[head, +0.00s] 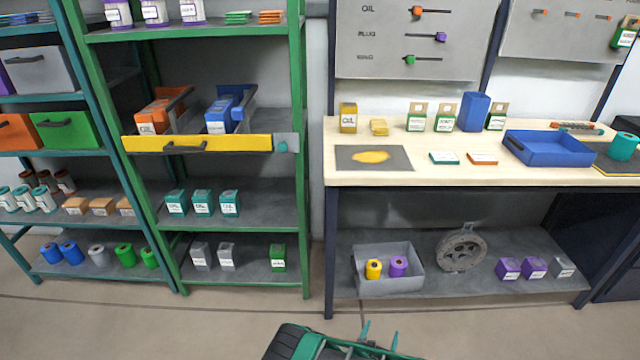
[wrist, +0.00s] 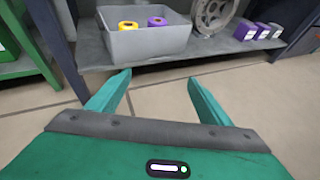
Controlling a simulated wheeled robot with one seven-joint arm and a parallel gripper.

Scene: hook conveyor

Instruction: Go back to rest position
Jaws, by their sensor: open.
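My gripper (head: 380,338) shows at the bottom middle of the head view, low in front of the workbench. In the wrist view my gripper (wrist: 155,92) has its two teal fingers spread apart, with only floor between them. It is open and empty and touches nothing that I can see. Most of my arm is outside the head view.
A workbench (head: 460,178) stands ahead on the right, with a grey bin (head: 390,285) on its lower shelf. A green shelf rack (head: 300,150) with a yellow-fronted drawer (head: 235,143) stands left of it. The floor (head: 150,325) in front is clear.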

